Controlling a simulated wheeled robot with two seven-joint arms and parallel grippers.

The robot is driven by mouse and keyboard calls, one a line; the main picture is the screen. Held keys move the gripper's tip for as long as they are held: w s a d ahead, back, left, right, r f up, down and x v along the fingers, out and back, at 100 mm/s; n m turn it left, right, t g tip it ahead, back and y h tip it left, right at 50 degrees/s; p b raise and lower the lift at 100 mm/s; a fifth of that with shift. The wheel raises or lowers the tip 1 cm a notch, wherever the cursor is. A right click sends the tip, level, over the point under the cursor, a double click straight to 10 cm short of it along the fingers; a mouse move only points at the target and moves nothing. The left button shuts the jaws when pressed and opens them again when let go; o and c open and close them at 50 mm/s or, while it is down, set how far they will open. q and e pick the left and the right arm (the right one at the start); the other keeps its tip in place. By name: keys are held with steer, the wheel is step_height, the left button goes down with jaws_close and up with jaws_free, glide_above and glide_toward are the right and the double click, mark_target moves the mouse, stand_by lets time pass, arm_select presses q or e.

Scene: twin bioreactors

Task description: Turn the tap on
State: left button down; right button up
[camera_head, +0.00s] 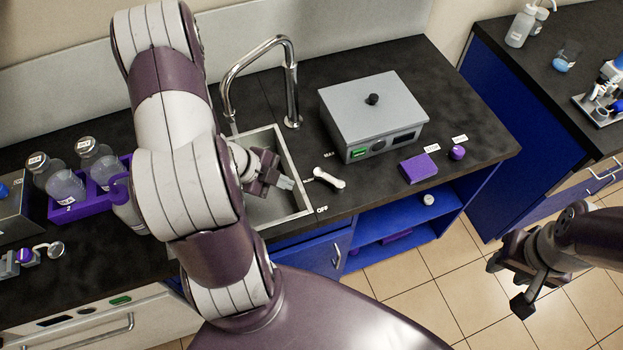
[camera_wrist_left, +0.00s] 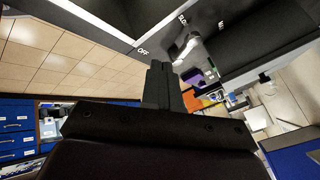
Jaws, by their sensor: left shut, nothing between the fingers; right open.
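The tap's curved chrome spout (camera_head: 291,85) rises behind the sink (camera_head: 300,192). A small pale tap lever (camera_head: 328,178) lies on the black counter just right of the sink, with an OFF label (camera_head: 322,210) in front of it. It also shows in the left wrist view (camera_wrist_left: 185,47), just beyond the fingertips. My left gripper (camera_head: 287,184) is shut and empty over the sink's right part, a little left of the lever and apparently apart from it. In the left wrist view its fingers (camera_wrist_left: 160,66) are together. My right gripper (camera_head: 508,283) is open and empty, over the floor at right.
A grey metal box (camera_head: 372,110) with a black knob stands behind and right of the lever. A purple block (camera_head: 418,168) and a purple knob (camera_head: 457,152) lie further right. A purple rack (camera_head: 70,208) with bottles stands left of my left arm. Counter around the lever is clear.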

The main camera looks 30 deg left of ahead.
mark_target(330, 181)
arm_select(q)
steer(key=b+x, duration=0.1)
steer(key=x, duration=0.6)
steer(key=shift+d+f, duration=0.2)
steer(key=shift+f, duration=0.1)
steer(key=w+p, duration=0.1)
steer(key=w, duration=0.1)
steer(key=shift+w+d+r, duration=0.1)
steer(key=shift+w, duration=0.95)
steer(key=shift+p, duration=0.35)
